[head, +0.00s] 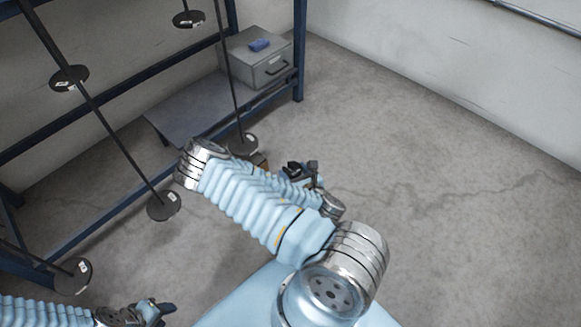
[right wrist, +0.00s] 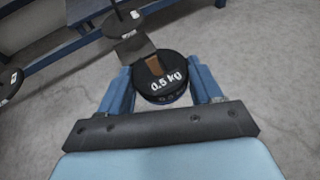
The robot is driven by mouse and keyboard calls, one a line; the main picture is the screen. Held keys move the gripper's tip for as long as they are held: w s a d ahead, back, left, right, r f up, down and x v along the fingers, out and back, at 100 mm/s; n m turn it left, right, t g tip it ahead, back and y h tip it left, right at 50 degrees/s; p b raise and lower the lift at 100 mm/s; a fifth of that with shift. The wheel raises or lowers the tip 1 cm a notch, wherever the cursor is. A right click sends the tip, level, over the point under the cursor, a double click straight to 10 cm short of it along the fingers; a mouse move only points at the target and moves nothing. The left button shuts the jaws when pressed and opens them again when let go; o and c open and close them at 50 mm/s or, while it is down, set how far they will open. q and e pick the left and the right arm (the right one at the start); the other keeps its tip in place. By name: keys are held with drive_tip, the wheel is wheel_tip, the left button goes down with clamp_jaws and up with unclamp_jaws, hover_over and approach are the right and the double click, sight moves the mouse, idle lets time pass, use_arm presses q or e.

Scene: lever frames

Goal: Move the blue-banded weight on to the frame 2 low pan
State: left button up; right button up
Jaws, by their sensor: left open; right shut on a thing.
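The dark round weight (right wrist: 162,85) reads 0.5 kg in the right wrist view. A blue band shows faintly low on its side. My right gripper (right wrist: 165,84) is shut on it, with one blue finger on each side. In the head view my right gripper (head: 302,172) is small and partly behind my arm; the weight is not clear there. Near it hangs a dark round pan (head: 243,145); a pan (right wrist: 122,24) also shows beyond the weight in the wrist view. Frame numbers are unreadable, so I cannot tell which pan is frame 2's. My left gripper (head: 155,310) is open and empty.
Other dark pans hang on rods at the left (head: 164,206), (head: 73,276), (head: 69,77). A blue metal rack (head: 298,60) holds a grey shelf (head: 195,110) and a grey box (head: 255,70) with a blue item (head: 259,45) on top. The floor at right is clear.

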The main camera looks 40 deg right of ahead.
drive_tip(key=shift+s, duration=0.35)
drive_tip(key=shift+r, duration=0.15)
wheel_tip(320, 180, up, 3)
drive_tip(key=p, duration=0.3)
idle(1.2)
